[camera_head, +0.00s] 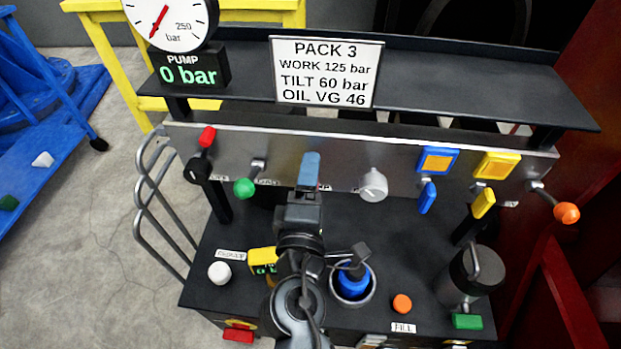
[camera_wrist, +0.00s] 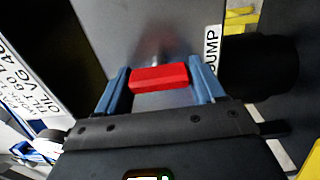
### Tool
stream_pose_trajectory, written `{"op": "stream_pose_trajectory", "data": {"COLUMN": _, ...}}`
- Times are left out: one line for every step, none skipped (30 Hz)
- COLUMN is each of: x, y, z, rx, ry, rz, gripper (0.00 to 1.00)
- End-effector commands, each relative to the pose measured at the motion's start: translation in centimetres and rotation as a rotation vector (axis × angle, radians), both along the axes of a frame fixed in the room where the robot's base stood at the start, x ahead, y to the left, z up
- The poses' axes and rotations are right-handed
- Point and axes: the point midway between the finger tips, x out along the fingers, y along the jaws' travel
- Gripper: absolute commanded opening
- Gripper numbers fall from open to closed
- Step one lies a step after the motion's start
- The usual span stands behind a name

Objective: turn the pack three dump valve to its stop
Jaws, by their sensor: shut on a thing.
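The dump valve shows in the wrist view as a red bar handle (camera_wrist: 160,79) on a short metal stem against the grey panel. A label reading DUMP (camera_wrist: 212,50) is beside it. My gripper (camera_wrist: 158,86) is shut on the red handle, with one blue finger against each end. In the head view my gripper (camera_head: 309,166) is at the middle of the metal panel (camera_head: 340,160) and hides the handle and most of its label. The sign (camera_head: 326,72) above reads PACK 3. Whether the handle is at its stop cannot be told.
Left of my gripper are a green knob (camera_head: 244,187) and a red-tipped lever (camera_head: 207,137). A grey knob (camera_head: 373,185) is close on the right. A shelf (camera_head: 450,85) overhangs the panel. The pump display (camera_head: 188,76) reads 0 bar.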

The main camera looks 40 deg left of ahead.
Motion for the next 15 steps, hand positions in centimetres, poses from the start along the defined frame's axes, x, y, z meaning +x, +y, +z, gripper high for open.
{"op": "stream_pose_trajectory", "data": {"x": -0.13, "y": 0.08, "z": -0.12, "rx": -0.003, "ry": 0.001, "rz": 0.003, "gripper": 0.7}}
{"op": "stream_pose_trajectory", "data": {"x": -0.13, "y": 0.08, "z": -0.12, "rx": -0.003, "ry": 0.001, "rz": 0.003, "gripper": 0.72}}
{"op": "stream_pose_trajectory", "data": {"x": -0.13, "y": 0.07, "z": -0.12, "rx": -0.003, "ry": 0.001, "rz": 0.003, "gripper": 0.76}}
{"op": "stream_pose_trajectory", "data": {"x": -0.11, "y": 0.07, "z": -0.11, "rx": -0.001, "ry": 0.0, "rz": 0.003, "gripper": 0.79}}
{"op": "stream_pose_trajectory", "data": {"x": -0.11, "y": 0.06, "z": -0.1, "rx": -0.001, "ry": 0.0, "rz": 0.002, "gripper": 0.82}}
{"op": "stream_pose_trajectory", "data": {"x": -0.09, "y": 0.05, "z": -0.09, "rx": -0.001, "ry": 0.0, "rz": 0.002, "gripper": 0.86}}
{"op": "stream_pose_trajectory", "data": {"x": -0.08, "y": 0.04, "z": -0.08, "rx": -0.001, "ry": 0.0, "rz": 0.002, "gripper": 0.89}}
{"op": "stream_pose_trajectory", "data": {"x": -0.07, "y": 0.04, "z": -0.07, "rx": -0.001, "ry": 0.0, "rz": 0.002, "gripper": 0.89}}
{"op": "stream_pose_trajectory", "data": {"x": -0.06, "y": 0.03, "z": -0.07, "rx": -0.001, "ry": 0.001, "rz": 0.001, "gripper": 0.89}}
{"op": "stream_pose_trajectory", "data": {"x": -0.06, "y": 0.03, "z": -0.06, "rx": -0.001, "ry": 0.001, "rz": 0.001, "gripper": 0.89}}
{"op": "stream_pose_trajectory", "data": {"x": -0.05, "y": 0.03, "z": -0.05, "rx": -0.001, "ry": 0.001, "rz": 0.001, "gripper": 0.89}}
{"op": "stream_pose_trajectory", "data": {"x": -0.04, "y": 0.02, "z": -0.05, "rx": -0.001, "ry": 0.001, "rz": 0.001, "gripper": 0.89}}
{"op": "stream_pose_trajectory", "data": {"x": -0.05, "y": 0.02, "z": -0.04, "rx": -0.001, "ry": 0.001, "rz": 0.001, "gripper": 0.89}}
{"op": "stream_pose_trajectory", "data": {"x": -0.07, "y": 0.0, "z": -0.04, "rx": -0.001, "ry": 0.001, "rz": 0.001, "gripper": 0.89}}
{"op": "stream_pose_trajectory", "data": {"x": -0.16, "y": -0.06, "z": -0.06, "rx": -0.001, "ry": 0.001, "rz": 0.001, "gripper": 0.89}}
